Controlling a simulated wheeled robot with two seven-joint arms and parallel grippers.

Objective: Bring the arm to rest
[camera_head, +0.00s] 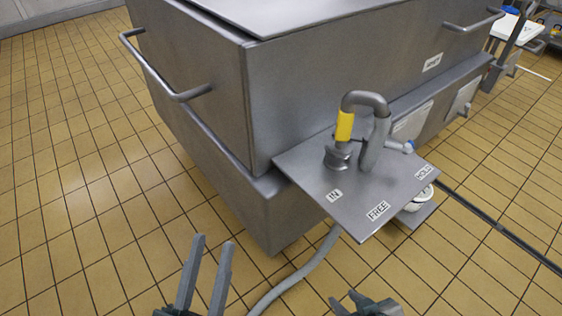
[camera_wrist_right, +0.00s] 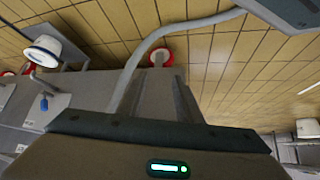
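My left gripper (camera_head: 212,242) is at the bottom of the head view. Its two grey fingers point up and stand apart, with only tiled floor between them. My right gripper (camera_head: 347,299) shows only at the bottom edge of the head view, right of the hose and below the metal plate. Its fingers are apart there, and nothing is seen held. In the right wrist view, the right gripper (camera_wrist_right: 154,93) has its fingers in front of a grey surface, with a gap between them. Most of both arms is out of view.
A large grey metal vat (camera_head: 200,85) with a bar handle (camera_head: 165,75) stands ahead. A plate (camera_head: 345,200) marked IN, FREE and HOLD juts from it, carrying a bent pipe with a yellow band (camera_head: 344,126). A hose (camera_head: 300,277) runs below. Tiled floor is open at left.

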